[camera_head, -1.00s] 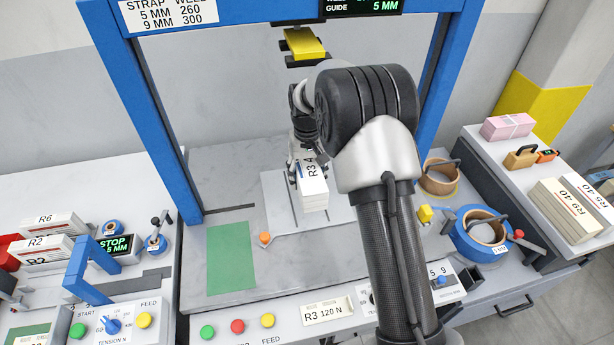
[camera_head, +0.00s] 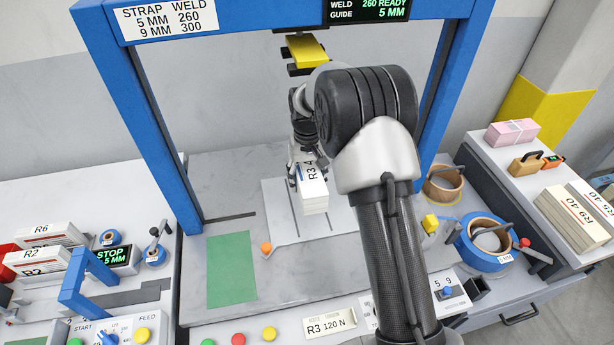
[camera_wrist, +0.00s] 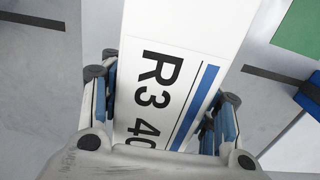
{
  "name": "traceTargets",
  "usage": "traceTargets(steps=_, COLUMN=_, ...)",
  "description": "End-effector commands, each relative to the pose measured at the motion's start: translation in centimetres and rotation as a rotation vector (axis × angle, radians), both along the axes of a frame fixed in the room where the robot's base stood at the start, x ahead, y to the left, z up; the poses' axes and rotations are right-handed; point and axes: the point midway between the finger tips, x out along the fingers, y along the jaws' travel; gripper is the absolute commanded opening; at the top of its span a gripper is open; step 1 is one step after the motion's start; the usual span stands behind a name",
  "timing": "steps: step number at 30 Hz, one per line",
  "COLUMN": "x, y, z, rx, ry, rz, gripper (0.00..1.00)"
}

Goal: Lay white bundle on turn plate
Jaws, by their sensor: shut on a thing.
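The white bundle (camera_head: 313,196), a stack with a label reading R3 40 and a blue stripe, is held under the blue arch. My gripper (camera_head: 304,168) is shut on its far end, and its near end sticks out toward the camera. In the wrist view the white bundle (camera_wrist: 170,45) lies between the two fingers of my gripper (camera_wrist: 165,95). The pale square turn plate (camera_head: 277,203) is below and around the bundle in the head view. I cannot tell whether the bundle touches it. My arm hides the plate's right side.
The blue arch (camera_head: 150,125) stands over the bench, with a yellow-topped part (camera_head: 306,49) at its back. A green mat (camera_head: 231,270) and an orange knob (camera_head: 265,248) lie left of the plate. A blue strap roll (camera_head: 482,250) is at right. Bundles (camera_head: 45,240) stand at far left.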

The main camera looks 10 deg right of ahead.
Motion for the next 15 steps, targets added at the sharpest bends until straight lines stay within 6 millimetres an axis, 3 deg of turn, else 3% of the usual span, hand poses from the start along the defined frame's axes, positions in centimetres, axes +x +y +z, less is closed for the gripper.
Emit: traceTargets(steps=15, x=0.1, y=0.0, z=-5.1, rx=0.0, ry=-0.003, rz=0.0, gripper=0.0)
